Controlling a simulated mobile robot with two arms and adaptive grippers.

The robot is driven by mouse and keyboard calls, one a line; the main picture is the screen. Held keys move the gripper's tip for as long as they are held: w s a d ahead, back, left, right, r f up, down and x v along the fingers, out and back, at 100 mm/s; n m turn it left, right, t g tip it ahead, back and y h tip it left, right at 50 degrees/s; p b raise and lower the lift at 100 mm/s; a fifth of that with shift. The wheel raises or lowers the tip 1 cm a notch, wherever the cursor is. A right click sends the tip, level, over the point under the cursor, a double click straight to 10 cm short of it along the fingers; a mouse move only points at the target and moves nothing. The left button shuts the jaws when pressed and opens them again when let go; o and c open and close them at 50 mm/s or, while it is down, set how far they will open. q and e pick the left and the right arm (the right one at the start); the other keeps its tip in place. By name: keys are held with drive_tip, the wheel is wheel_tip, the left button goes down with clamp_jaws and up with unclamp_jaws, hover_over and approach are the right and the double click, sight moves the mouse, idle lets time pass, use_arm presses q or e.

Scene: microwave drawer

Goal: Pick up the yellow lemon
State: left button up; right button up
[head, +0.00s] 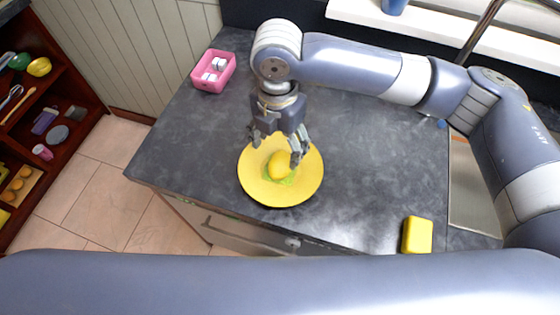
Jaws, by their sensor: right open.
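The yellow lemon (279,164) sits near the middle of a round yellow plate (288,194) on the dark countertop. Something green (271,179) shows under and beside the lemon on the plate. My right gripper (277,153) points down over the plate with its fingers apart, one on each side of the lemon. It is open, and I cannot tell whether a finger touches the lemon. My left gripper is not in the view.
A pink box (213,72) with white items stands at the back left of the dark counter (180,140). A yellow block (417,235) lies near the right front. A drawer front (250,235) is below the counter edge. Shelves (60,105) with items stand at the far left.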

sight(281, 160)
drive_tip(key=shift+f, duration=0.7)
drive_tip(key=shift+s+d+f+p, duration=0.1)
drive_tip(key=shift+f+p, duration=0.25)
drive_tip(key=shift+f, duration=0.05)
wheel_tip(281, 160, down, 4)
drive_tip(key=shift+s+d+r+p, duration=0.15)
drive_tip(key=shift+r+p, duration=0.05)
drive_tip(key=shift+p, duration=0.5)
drive_tip(key=shift+f, duration=0.45)
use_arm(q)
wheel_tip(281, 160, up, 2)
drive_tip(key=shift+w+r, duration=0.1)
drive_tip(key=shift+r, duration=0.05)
use_arm(e)
drive_tip(key=c, duration=1.2)
